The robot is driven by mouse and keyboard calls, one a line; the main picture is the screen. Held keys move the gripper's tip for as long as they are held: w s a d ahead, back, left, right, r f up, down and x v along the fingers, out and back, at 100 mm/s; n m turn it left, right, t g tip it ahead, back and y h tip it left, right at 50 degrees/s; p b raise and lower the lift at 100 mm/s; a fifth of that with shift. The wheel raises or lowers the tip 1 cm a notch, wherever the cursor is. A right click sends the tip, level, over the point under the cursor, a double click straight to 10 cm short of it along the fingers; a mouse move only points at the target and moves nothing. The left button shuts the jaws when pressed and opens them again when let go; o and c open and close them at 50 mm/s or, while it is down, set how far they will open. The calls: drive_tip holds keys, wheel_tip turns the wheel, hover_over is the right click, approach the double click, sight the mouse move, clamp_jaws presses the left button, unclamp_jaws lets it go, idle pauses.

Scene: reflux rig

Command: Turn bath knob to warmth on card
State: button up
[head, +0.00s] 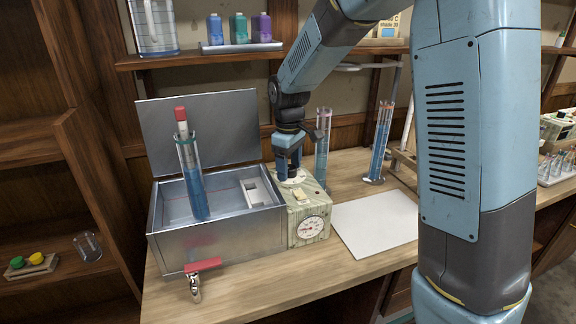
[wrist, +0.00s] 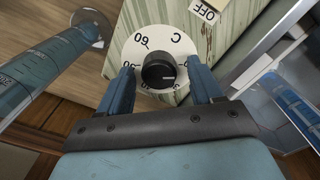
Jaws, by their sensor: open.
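The bath knob (wrist: 159,72) is a round black knob on a white dial (wrist: 135,55) in the wrist view. The dial reads "60" and "C"; my fingers partly cover other numbers. My gripper (head: 289,168) is open above the control box (head: 322,205) in the head view. In the wrist view its blue fingers stand either side of the knob, with gaps between. I cannot tell how far above the dial the fingertips are. I cannot make out a card with a written temperature.
The metal bath (head: 219,246) with a raised lid (head: 200,125) stands left of the box, holding a tall blue-filled tube (head: 193,180). A round gauge (head: 311,228) is on the box front. A blank white sheet (head: 376,222) lies right. Glass cylinders (head: 380,145) stand behind.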

drive_tip(key=shift+c, duration=0.3)
drive_tip(key=c, duration=0.9)
drive_tip(key=shift+a, duration=0.35)
drive_tip(key=shift+c, duration=0.5)
drive_tip(key=shift+d, duration=0.25)
